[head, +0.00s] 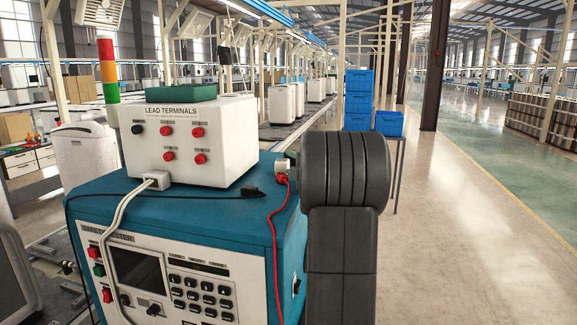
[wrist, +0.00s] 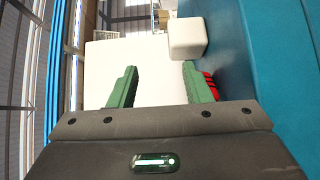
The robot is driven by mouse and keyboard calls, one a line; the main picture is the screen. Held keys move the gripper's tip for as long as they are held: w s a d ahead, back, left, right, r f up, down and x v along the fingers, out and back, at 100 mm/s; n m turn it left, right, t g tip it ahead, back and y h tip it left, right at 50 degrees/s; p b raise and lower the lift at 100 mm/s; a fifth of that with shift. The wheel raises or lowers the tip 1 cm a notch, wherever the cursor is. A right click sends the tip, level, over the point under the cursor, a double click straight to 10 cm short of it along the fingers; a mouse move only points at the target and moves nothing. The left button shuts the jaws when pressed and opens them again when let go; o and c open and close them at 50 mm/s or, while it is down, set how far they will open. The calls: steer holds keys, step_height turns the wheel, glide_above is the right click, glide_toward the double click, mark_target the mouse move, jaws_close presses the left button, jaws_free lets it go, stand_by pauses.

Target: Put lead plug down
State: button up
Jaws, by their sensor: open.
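The red lead plug (head: 282,178) is at the right end of the teal machine top (head: 225,205), with its red cable (head: 274,235) hanging down the front. In the wrist view a red ribbed piece (wrist: 210,86), apparently this plug, lies beside the right green finger, not between the fingers. Whether it touches the finger or rests fully on the top, I cannot tell. My gripper (wrist: 160,68) is open, with nothing seen between its fingertips. In the head view my dark arm hides most of it. The white lead terminals box (head: 195,140) has several red sockets and one black one.
A black plug (head: 253,192) lies on the teal top with its cable. A white connector block (head: 157,180) with white cables sits before the terminals box. A signal tower (head: 107,72) stands behind left.

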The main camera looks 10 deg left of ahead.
steer(key=b+v, duration=0.2)
steer(key=v, duration=0.7)
steer(key=p+x, duration=0.3)
steer(key=x, duration=0.8)
steer(key=shift+w+a+r+p, duration=0.1)
steer(key=shift+w+a+p, duration=0.15)
steer(key=shift+p, duration=0.15)
step_height(320, 180, up, 5)
steer(key=shift+w+a+f+b, duration=0.1)
steer(key=shift+f+b, duration=0.1)
steer(key=shift+b, duration=0.15)
